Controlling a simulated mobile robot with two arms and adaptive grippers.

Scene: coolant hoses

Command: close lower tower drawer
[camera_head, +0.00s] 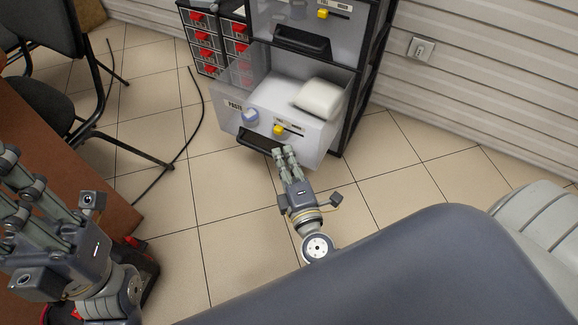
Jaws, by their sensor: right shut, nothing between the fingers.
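The lower tower drawer (302,135) is pulled out of the black-framed tower, its translucent front facing me. It has a dark handle (259,142) low on the front, a yellow tab and a blue round piece. A white object (320,98) lies inside it. My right gripper (284,153) is shut and empty, its fingertips at the drawer front just right of the handle; whether they touch it I cannot tell. My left gripper (30,205) is at the lower left, away from the drawer, partly cut off by the picture edge; its finger opening is unclear.
The upper tower drawer (300,41) sits above in the frame. A cabinet with red-fronted small drawers (207,52) stands to the left. A black cable (190,135) lies on the tiles. Chairs (50,110) and a brown table (60,170) are at left. Floor at right is clear.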

